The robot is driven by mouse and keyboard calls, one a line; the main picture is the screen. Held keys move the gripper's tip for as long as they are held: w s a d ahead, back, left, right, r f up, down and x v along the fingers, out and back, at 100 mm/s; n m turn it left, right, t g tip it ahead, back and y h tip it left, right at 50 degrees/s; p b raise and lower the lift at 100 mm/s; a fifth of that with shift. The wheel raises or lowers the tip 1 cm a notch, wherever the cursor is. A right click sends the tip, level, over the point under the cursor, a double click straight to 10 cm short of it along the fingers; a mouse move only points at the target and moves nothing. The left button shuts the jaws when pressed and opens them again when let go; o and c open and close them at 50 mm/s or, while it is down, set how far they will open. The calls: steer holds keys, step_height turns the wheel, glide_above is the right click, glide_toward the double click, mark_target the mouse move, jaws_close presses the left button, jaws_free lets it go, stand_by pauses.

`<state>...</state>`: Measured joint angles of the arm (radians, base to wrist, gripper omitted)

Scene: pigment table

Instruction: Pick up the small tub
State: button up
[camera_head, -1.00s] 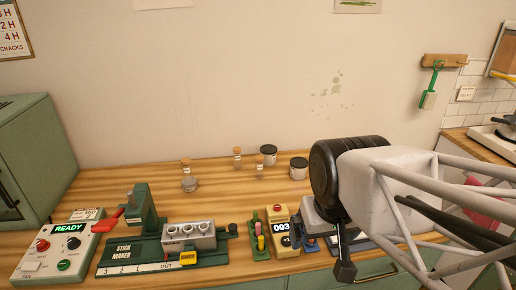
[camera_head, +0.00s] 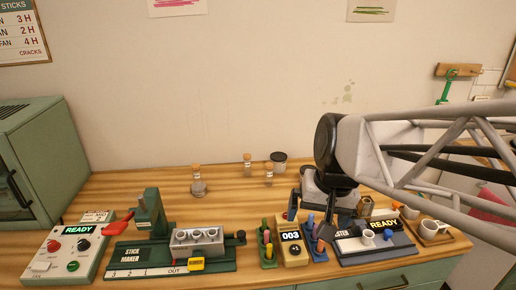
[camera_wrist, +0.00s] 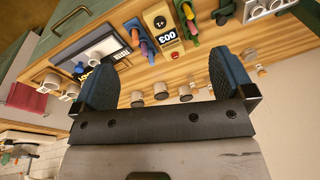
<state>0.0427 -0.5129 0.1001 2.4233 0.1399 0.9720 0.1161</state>
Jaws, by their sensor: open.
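A small tub with a dark lid (camera_head: 279,160) stands at the back of the wooden counter, left of my arm. Between my fingers in the wrist view, several small pale containers stand in a row, one of them a tub (camera_wrist: 160,91); I cannot tell which matches the tub in the head view. My gripper (camera_head: 310,222) hangs over the counter, in front of and to the right of the dark-lidded tub. In the wrist view its two blue-grey fingers (camera_wrist: 165,78) are wide apart with nothing held.
Corked jars (camera_head: 247,165) stand left of the tub. A stick maker (camera_head: 170,250), a yellow counter box (camera_head: 291,248) and a dark tray device (camera_head: 375,243) line the front. Cups (camera_head: 430,228) stand on the right.

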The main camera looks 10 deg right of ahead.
steer(key=w+d+f+m+y, duration=0.1)
steer(key=w+m+y, duration=0.3)
steer(key=w, duration=1)
steer(key=w+d+f+m+y, duration=0.15)
steer(key=w+m, duration=0.45)
steer(key=w, duration=0.9)
steer(key=m+t+y, duration=0.3)
steer(key=m+y, duration=0.2)
steer(key=m, duration=0.5)
glide_toward(280, 156)
steer(key=shift+w+a+f, duration=0.2)
steer(key=shift+a+f, duration=0.1)
steer(key=shift+a, duration=0.15)
steer(key=shift+x, duration=1.25)
steer(key=shift+x, duration=2.6)
